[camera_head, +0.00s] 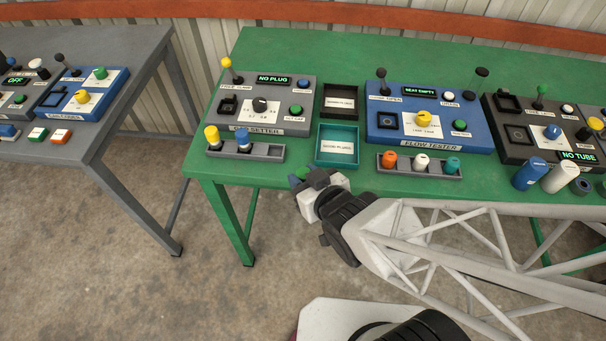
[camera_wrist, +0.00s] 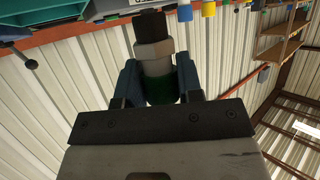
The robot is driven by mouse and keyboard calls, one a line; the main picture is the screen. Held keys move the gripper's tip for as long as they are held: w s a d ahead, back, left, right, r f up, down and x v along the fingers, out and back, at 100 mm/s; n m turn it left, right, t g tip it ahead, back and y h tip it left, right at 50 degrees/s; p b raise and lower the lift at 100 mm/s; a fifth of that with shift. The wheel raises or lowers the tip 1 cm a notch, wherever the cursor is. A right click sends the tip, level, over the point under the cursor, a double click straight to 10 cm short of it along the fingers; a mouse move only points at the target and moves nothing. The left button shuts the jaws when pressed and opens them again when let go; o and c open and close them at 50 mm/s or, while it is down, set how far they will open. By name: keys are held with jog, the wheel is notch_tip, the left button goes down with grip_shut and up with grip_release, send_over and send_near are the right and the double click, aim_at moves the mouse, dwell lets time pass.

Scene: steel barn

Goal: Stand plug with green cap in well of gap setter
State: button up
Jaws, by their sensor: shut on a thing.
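The plug with green cap is in my gripper (camera_head: 310,182), at the front edge of the green table, below the teal tray. In the wrist view, the gripper's two blue fingers (camera_wrist: 158,72) are shut around the plug's green cap (camera_wrist: 160,92). The plug's pale hex body (camera_wrist: 154,52) and dark end (camera_wrist: 150,25) stick out beyond the fingertips.
A grey rack (camera_head: 265,151) before the gap setter holds yellow-capped and blue-capped plugs, with bare room at its right. A black tray (camera_head: 324,109) and a teal tray (camera_head: 320,158) lie right of the setter. The blue flow tester (camera_head: 385,135) stands farther right.

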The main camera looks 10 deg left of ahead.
jog(key=shift+w, duration=0.1)
jog(key=w+a+r+m+t+h, duration=0.2)
jog(key=w+a+r+m+h, duration=0.15)
jog(key=w+a+r, duration=0.45)
jog(key=w+a+r+m+t+h, duration=0.1)
jog(key=w+a+r+m+h, duration=0.25)
jog(key=w, duration=0.85)
jog(key=w+a+f+m+h, duration=0.1)
jog(key=w+a+m+h, duration=0.1)
jog(key=a, duration=0.4)
jog(key=w+a+f+m+g+h, duration=0.1)
jog(key=w+a+f+m+h, duration=0.1)
jog(key=a+h, duration=0.4)
jog(key=shift+w+a+f+m+g, duration=0.15)
jog(key=shift+w+a+m+g, duration=0.35)
jog(key=shift+m, duration=0.8)
jog(key=shift+w+d, duration=0.1)
jog(key=shift+f, duration=3.1)
